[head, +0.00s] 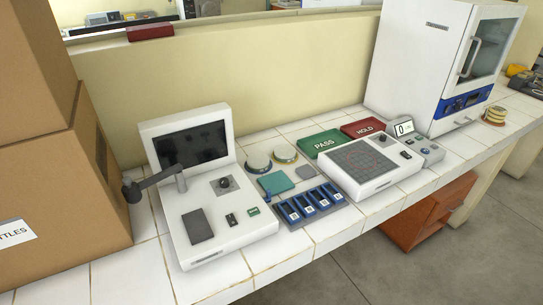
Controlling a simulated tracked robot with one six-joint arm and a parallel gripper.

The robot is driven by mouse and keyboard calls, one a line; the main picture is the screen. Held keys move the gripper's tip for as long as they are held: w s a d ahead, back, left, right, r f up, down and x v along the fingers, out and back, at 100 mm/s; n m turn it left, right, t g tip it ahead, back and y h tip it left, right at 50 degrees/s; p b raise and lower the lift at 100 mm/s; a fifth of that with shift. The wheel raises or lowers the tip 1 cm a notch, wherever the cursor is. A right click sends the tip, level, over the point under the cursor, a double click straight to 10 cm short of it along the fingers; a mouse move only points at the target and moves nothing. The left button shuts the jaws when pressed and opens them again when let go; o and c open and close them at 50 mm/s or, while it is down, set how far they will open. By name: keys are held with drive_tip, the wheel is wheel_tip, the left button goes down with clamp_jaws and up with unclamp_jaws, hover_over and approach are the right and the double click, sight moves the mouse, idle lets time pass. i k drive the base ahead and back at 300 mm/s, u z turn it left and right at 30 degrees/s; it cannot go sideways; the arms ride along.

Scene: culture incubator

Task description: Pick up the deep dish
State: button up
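Two round, pale-lidded dishes stand side by side on the white tiled bench, behind the teal pad. The left dish (258,162) looks whitish and a little taller. The right dish (285,155) has a tan or yellowish rim. A small stack of yellowish round dishes (495,115) stands at the far right, beside the incubator. I cannot tell for sure which of these is the deep dish. My gripper is not in view.
A white instrument with a dark screen (191,143) and a jointed dark arm stands left of the dishes. A blue slotted rack (309,206), green PASS tray (324,143), red HOLD tray (364,128) and white gridded unit (367,169) crowd the right. Cardboard boxes (60,200) block the left.

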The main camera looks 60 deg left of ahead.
sight(284, 161)
drive_tip(key=u, duration=2)
